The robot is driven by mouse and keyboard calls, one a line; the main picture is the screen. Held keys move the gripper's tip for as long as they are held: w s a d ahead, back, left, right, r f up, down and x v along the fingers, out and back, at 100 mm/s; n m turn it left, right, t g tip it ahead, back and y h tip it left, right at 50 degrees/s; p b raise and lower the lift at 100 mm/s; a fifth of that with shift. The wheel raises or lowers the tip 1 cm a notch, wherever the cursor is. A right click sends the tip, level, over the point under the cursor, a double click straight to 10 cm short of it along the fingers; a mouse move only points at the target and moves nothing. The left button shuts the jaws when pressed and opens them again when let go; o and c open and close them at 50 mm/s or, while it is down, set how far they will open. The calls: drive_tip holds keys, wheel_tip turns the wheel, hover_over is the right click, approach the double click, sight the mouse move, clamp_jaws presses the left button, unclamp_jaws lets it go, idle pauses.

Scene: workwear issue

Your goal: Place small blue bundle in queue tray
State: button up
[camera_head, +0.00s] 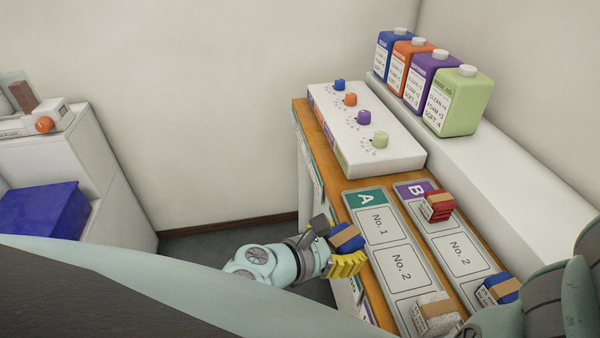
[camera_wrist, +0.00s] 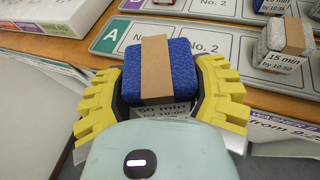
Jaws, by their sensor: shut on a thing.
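My gripper (camera_head: 334,250) has yellow ridged fingers and is shut on the small blue bundle (camera_head: 347,238), which has a brown paper band. In the wrist view the blue bundle (camera_wrist: 183,68) sits between the two yellow fingers, with a white tag below it partly hidden. My gripper is at the left edge of the wooden table, beside queue tray A (camera_head: 385,233). Tray A has a green label and slots marked No. 1 and No. 2, both bare. A grey bundle (camera_head: 436,314) lies at the near end of tray A.
Tray B (camera_head: 455,233) holds a red bundle (camera_head: 438,206) at its far end and another blue bundle (camera_head: 500,289) nearer. A white dosing panel (camera_head: 365,135) with coloured knobs stands behind the trays. Several bottles (camera_head: 459,102) stand on the white ledge.

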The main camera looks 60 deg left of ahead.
sight(345, 225)
drive_tip(key=w+a, duration=0.1)
drive_tip(key=w, duration=0.4)
drive_tip(key=w+a, duration=0.1)
drive_tip(key=w, duration=0.4)
drive_tip(key=w+a+f+p, duration=0.1)
drive_tip(key=w, duration=0.4)
drive_tip(key=shift+a+f, duration=0.1)
drive_tip(key=shift+f, duration=1.8)
drive_tip(key=shift+f, duration=0.15)
drive_tip(key=o, duration=1.3)
drive_tip(key=shift+c, duration=0.2)
drive_tip(key=v, duration=1.2)
drive_tip(key=shift+s+b, duration=0.15)
drive_tip(key=shift+b, duration=0.15)
